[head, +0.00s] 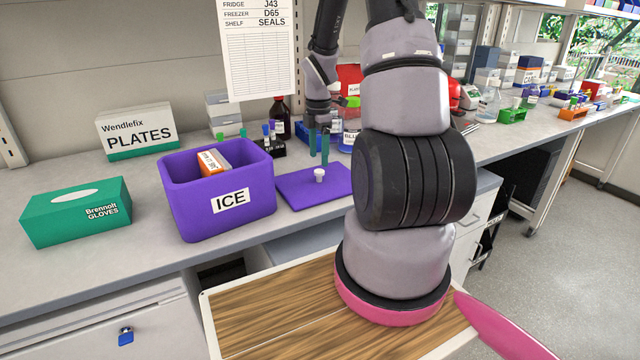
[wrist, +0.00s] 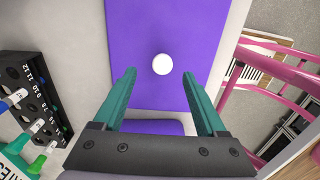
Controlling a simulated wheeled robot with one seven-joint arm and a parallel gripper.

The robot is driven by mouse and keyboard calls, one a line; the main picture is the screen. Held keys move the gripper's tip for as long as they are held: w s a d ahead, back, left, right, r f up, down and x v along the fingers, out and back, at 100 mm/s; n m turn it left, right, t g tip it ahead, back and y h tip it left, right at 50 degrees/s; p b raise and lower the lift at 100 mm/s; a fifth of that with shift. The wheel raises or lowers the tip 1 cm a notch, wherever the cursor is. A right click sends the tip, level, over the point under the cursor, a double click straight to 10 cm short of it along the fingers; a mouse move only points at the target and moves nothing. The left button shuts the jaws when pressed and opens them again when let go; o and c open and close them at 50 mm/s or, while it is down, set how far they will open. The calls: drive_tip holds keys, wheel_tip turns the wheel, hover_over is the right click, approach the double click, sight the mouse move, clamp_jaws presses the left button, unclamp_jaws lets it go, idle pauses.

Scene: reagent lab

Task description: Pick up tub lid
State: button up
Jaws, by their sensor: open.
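The tub lid (head: 312,190) is a flat purple slab with a small white knob (head: 319,175), lying on the bench to the right of the purple tub (head: 222,196) labelled ICE. In the wrist view the lid (wrist: 128,30) lies below my gripper (wrist: 157,72), with the white knob (wrist: 162,64) showing between the two teal fingertips. My gripper (head: 318,155) is open and empty above the lid, its fingers pointing down. The tub has no lid on it and an orange-and-white box (head: 213,161) stands inside. My arm hides part of the bench to the right of the lid.
A black numbered rack (wrist: 35,95) with tubes stands on the wall side of the lid. A dark bottle (head: 280,118) is behind it. A green glove box (head: 75,212) and a PLATES box (head: 137,131) stand at left. The bench front edge is close to the lid.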

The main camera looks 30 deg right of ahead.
sight(319, 171)
drive_tip(key=shift+s+f, duration=0.2)
drive_tip(key=shift+f, duration=2.95)
clamp_jaws()
